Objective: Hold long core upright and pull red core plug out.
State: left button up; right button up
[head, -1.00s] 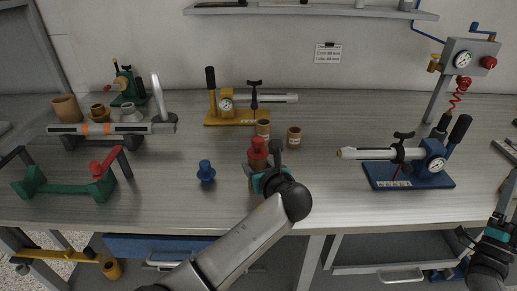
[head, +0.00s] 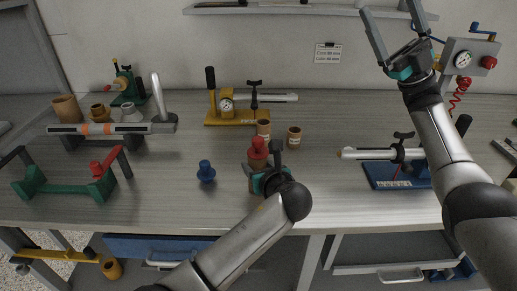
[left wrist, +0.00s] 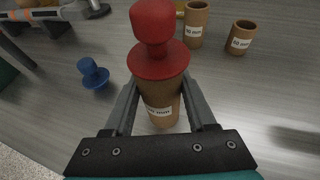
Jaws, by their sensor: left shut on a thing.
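The long core (left wrist: 162,100) is a brown cardboard tube with a white label, standing upright on the bench. The red core plug (left wrist: 155,40) sits in its top end, knob up; it also shows in the head view (head: 257,150). My left gripper (left wrist: 160,105) is shut on the long core, one finger on each side of it. In the head view the left gripper (head: 267,178) hides much of the tube. My right gripper (head: 397,32) is raised high at the upper right, its fingers wide apart and pointing up, with nothing between them.
A blue plug (head: 206,171) stands to the left of the core. Two short brown cores (head: 294,137) stand behind it. A yellow device (head: 230,118) is at the back, a blue device (head: 392,182) at the right, partly behind my right arm. A green stand (head: 65,188) is at the left.

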jog(key=s+a+f+n+g+h, duration=0.1)
jog(key=a+f+n+g+h, duration=0.2)
jog(key=a, duration=0.5)
jog(key=s+a+f+n+g+h, duration=0.1)
jog(key=a+n+g+h, duration=0.25)
jog(key=a, duration=0.35)
jog(key=s+a+f+n+g+h, duration=0.1)
jog(key=a+f+n+g+h, duration=0.15)
jog(key=a+n+h, duration=0.4)
jog(key=n+t+h, duration=0.4)
jog(key=t+h, duration=0.1)
jog(key=h, duration=0.9)
send_near(259, 138)
jog(key=f, duration=0.3)
jog(key=w+a+f, duration=0.1)
jog(key=f, duration=0.7)
jog(key=shift+w+a+f, duration=0.2)
jog(key=shift+f, duration=0.05)
jog(key=shift+c, duration=0.2)
